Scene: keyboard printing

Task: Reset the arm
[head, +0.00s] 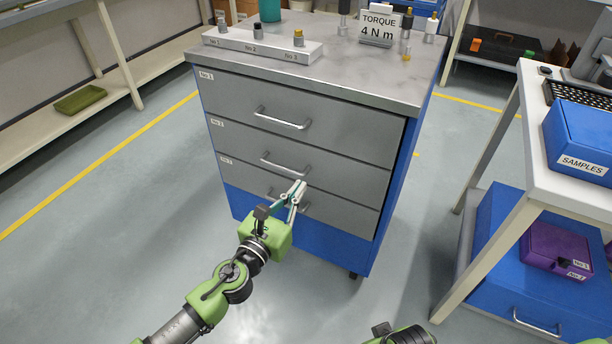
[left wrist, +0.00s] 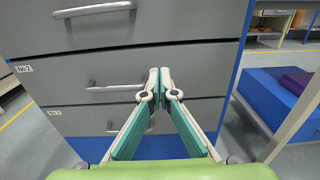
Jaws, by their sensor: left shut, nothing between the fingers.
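My left arm reaches in from the bottom of the head view. My left gripper (head: 294,190) is shut and empty, in front of the lower drawers of a grey and blue cabinet (head: 225,190). In the left wrist view its fingertips (left wrist: 160,76) meet in front of the grey drawer fronts. The middle drawer handle (head: 284,165) is just above the gripper in the head view. The bottom handle (head: 275,192) is partly hidden behind the fingers. I cannot tell whether the fingers touch the cabinet. A green part of my right arm shows at the bottom edge; its gripper is out of view.
The three drawers look closed. On the cabinet top stand a numbered rack (head: 262,45), a torque sign (head: 378,28) and several tools. At right, a white table (head: 545,150) holds a keyboard (head: 580,95) and a blue samples box (head: 580,135). Floor left of the cabinet is clear.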

